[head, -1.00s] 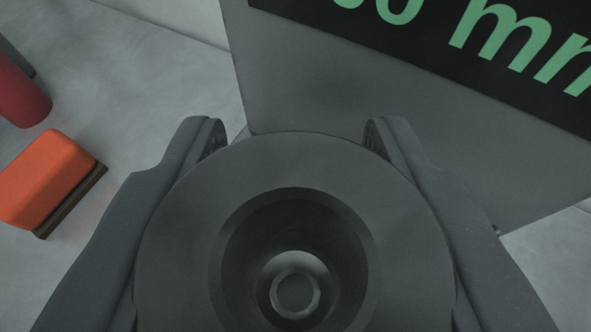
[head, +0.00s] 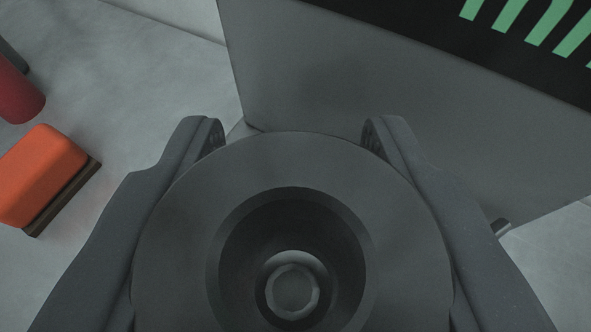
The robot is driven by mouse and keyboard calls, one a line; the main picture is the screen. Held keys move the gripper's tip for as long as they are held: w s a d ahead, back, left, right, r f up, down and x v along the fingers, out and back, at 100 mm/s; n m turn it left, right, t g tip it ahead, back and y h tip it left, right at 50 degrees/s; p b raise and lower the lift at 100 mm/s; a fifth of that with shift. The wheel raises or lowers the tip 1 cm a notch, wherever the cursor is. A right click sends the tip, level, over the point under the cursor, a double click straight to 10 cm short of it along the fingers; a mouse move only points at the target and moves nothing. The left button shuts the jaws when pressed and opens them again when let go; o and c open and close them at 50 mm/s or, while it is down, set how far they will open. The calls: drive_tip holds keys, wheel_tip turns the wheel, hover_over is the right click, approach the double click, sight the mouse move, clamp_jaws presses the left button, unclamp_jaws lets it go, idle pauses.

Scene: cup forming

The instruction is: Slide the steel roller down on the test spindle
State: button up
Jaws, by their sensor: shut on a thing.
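The steel roller (head: 410,235) is a dark grey round body with a wide bore, seen from above at the bottom centre. My gripper (head: 293,135) is shut on it, with one finger along each side. The test spindle (head: 292,290) shows inside the bore as a round steel tip, below the roller's top face. The tip appears nearer the lower side of the bore. How far the roller is down the spindle is hidden, and so is the roller's underside.
A grey box with a black display (head: 400,110) and green characters stands just beyond the roller. An orange block (head: 40,175) on a dark base lies at left, with a dark red cylinder (head: 18,95) behind it. Pale floor between them is clear.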

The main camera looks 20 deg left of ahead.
sight(297, 299)
drive_tip(key=shift+f+b, duration=0.85)
drive_tip(key=shift+f, duration=1.15)
idle(1.1)
idle(0.5)
drive_tip(key=o, duration=1.6)
drive_tip(key=shift+r, duration=0.1)
drive_tip(key=shift+c, duration=0.2)
drive_tip(key=shift+r, duration=0.15)
drive_tip(key=shift+c, duration=0.3)
